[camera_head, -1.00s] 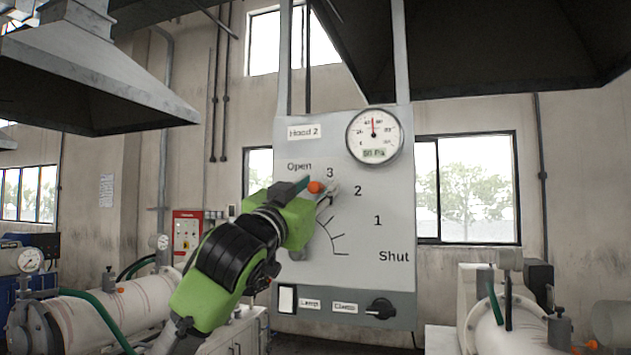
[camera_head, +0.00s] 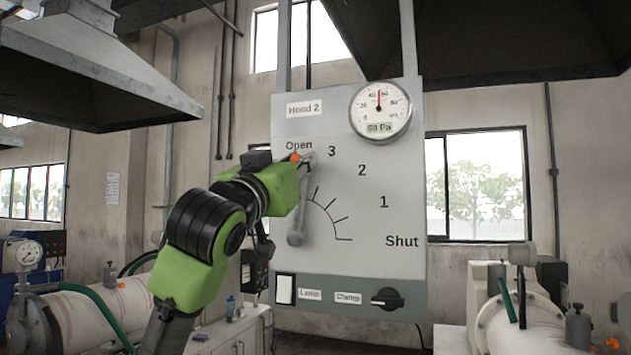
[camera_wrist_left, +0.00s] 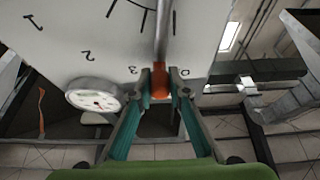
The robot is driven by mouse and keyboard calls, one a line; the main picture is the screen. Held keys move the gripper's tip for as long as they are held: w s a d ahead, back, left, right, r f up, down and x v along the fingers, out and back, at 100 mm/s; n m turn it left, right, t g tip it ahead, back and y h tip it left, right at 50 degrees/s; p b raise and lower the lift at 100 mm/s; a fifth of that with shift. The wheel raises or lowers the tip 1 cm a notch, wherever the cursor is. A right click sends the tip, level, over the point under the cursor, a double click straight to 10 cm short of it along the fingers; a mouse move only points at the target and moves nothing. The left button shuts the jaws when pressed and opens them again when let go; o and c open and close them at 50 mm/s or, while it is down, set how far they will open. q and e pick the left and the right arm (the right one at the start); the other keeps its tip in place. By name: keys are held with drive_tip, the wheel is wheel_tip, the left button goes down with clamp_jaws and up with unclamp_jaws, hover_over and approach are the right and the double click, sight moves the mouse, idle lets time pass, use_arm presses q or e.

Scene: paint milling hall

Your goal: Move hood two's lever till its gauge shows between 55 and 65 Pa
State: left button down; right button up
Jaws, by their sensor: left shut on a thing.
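The Hood 2 panel (camera_head: 390,140) faces me. Its grey lever (camera_head: 298,225) pivots low on the panel and points almost straight up, its orange end (camera_head: 295,157) just under "Open", left of "3". My left gripper (camera_head: 303,160) is shut on that orange end; the left wrist view shows the orange grip (camera_wrist_left: 160,85) between the fingers (camera_wrist_left: 160,76). The round gauge (camera_head: 381,110) at the panel's top right has its red needle about upright; its blurred digital readout looks like fifty-something Pa, the last digit unsure. The gauge also shows in the left wrist view (camera_wrist_left: 93,96). My right gripper is not in view.
Below the scale are a white Lamp switch (camera_head: 286,290) and a black Clamp knob (camera_head: 387,298). A dark hood (camera_head: 480,45) hangs above right, another hood (camera_head: 90,80) at left. Milling machines stand low at left (camera_head: 95,310) and right (camera_head: 510,320).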

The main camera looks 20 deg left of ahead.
use_arm(q)
drive_tip(key=a+n+y, duration=0.2)
drive_tip(key=n, duration=0.1)
drive_tip(key=shift+a+r+b, duration=0.1)
drive_tip(key=shift+b, duration=0.25)
drive_tip(key=c, duration=1.9)
unclamp_jaws()
drive_tip(key=shift+a, duration=0.15)
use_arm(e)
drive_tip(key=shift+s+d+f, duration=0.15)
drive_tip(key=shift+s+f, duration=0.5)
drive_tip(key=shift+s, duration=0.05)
use_arm(q)
drive_tip(key=v, duration=1.2)
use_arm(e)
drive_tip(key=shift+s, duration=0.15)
